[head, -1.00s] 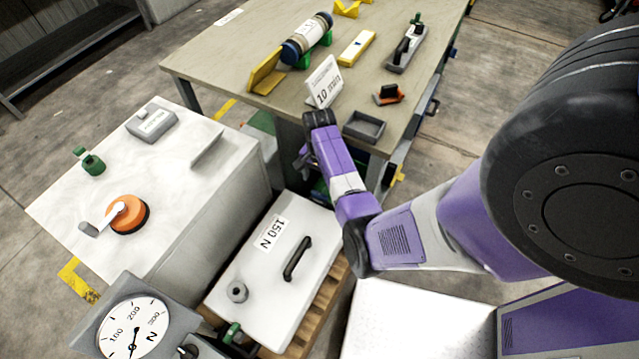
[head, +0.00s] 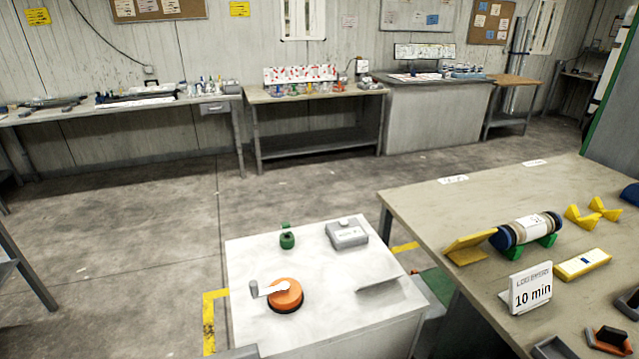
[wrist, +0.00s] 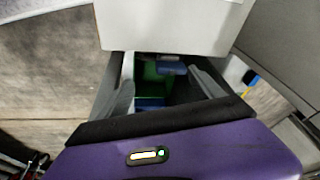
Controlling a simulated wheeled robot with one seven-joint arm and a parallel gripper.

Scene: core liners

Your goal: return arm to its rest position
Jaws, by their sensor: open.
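My gripper (wrist: 163,85) shows in the wrist view with its two fingers spread apart and nothing between them. Beyond the gap lie a pale, box-like surface (wrist: 170,22) and dark, green and blue parts lower down, too small to identify. My arm and gripper do not show in the head view now, so the arm's full pose is hidden.
In the head view a white-topped cabinet (head: 330,325) carries an orange crank knob (head: 285,295), a green fitting (head: 287,238) and a grey box (head: 346,233). A workbench (head: 420,205) at right holds a core tube (head: 527,230) and a "10 min" sign (head: 530,290). Open floor lies behind.

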